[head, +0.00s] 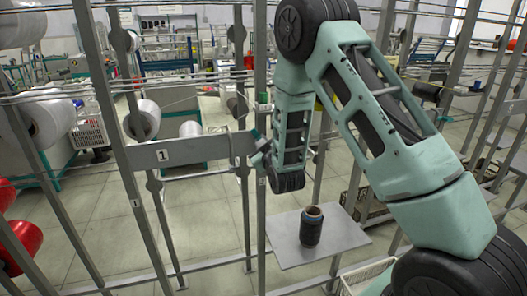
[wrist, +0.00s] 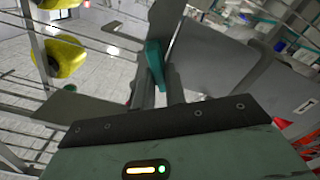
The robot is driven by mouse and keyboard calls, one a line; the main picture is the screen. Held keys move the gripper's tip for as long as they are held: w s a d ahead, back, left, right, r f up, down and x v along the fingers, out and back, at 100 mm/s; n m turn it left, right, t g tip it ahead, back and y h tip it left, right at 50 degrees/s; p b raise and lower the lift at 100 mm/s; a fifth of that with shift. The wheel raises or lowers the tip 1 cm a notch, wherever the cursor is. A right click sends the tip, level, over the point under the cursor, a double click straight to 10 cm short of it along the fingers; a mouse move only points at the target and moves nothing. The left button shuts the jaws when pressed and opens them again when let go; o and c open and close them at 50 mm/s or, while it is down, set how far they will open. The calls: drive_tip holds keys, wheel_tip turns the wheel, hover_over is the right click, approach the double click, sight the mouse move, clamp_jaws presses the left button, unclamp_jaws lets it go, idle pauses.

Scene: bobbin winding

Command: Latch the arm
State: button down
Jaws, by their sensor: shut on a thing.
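The grey swing arm (head: 190,151) marked "1" lies across the frame in the head view, nearly level, between the left post and the middle post (head: 259,60). My gripper (head: 258,157) is at the arm's right end, by the middle post, and is shut on the arm there. In the wrist view the gripper's fingers (wrist: 165,88) close around a narrow part beside a teal piece (wrist: 153,66). A broad grey plate (wrist: 240,75), probably the arm, fills the right side there. The latch itself is not clearly visible; whether the arm is seated cannot be told.
A dark bobbin (head: 311,227) stands upright on a grey shelf plate (head: 345,238) below and right of my gripper. White spools (head: 143,118) and red spools (head: 24,238) hang at the left. Upright posts and horizontal rails crowd the space around the arm.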

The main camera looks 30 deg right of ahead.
drive_tip(key=n+b, duration=0.2)
drive_tip(key=n, duration=0.1)
drive_tip(key=f+n+b, duration=0.1)
drive_tip(key=n+b, duration=0.1)
drive_tip(key=n, duration=0.2)
drive_tip(key=a+f+n+b, duration=0.1)
drive_tip(key=n+b, duration=0.1)
drive_tip(key=n, duration=0.2)
drive_tip(key=shift+w+a, duration=0.1)
drive_tip(key=shift+w, duration=0.15)
drive_tip(key=shift+n, duration=0.3)
drive_tip(key=c, duration=1.4)
unclamp_jaws()
drive_tip(key=shift+c, duration=0.2)
drive_tip(key=shift+s+f, duration=0.1)
drive_tip(key=shift+s, duration=0.05)
